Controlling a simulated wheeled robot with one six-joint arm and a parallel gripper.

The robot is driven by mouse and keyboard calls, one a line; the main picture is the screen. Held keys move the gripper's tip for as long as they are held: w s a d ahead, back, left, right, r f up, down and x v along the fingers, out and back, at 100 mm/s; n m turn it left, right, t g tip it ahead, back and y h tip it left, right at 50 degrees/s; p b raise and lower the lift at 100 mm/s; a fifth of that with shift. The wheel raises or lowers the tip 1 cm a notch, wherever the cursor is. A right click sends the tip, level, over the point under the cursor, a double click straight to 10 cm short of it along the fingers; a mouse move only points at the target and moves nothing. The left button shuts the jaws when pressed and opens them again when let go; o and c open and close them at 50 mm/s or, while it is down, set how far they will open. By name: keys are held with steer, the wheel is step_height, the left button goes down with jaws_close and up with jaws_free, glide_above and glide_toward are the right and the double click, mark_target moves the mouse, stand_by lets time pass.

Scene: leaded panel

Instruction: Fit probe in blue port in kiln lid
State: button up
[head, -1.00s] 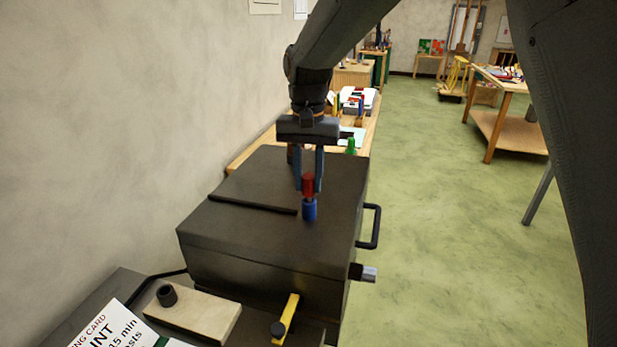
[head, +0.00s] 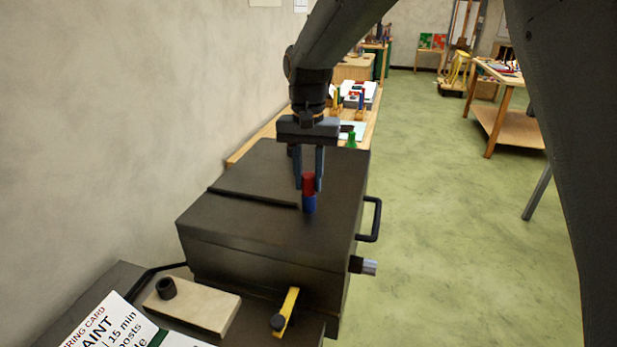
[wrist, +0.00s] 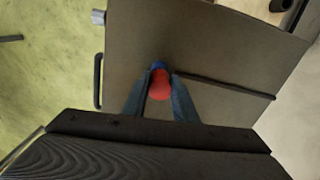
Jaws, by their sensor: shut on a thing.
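The probe (head: 308,183) has a red upper part and is held upright between the two fingers of my gripper (head: 309,186). The blue port (head: 309,204) stands on the dark kiln lid (head: 250,215), directly under the red part. The red probe meets the top of the blue port with no gap that I can see; how deep it sits inside is hidden. In the wrist view the red probe end (wrist: 160,86) lies between my fingertips, with the blue port (wrist: 158,65) just beyond it. My gripper is shut on the probe.
A dark handle (head: 372,220) and a metal stub (head: 364,265) stick out from the kiln's right side. A yellow lever (head: 286,312), a pale block with a black ring (head: 195,305) and a printed card (head: 108,325) are in front. A wooden bench stands behind.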

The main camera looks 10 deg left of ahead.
steer(key=o, duration=1.2)
steer(key=shift+r+p, duration=1.9)
steer(key=shift+r, duration=1.65)
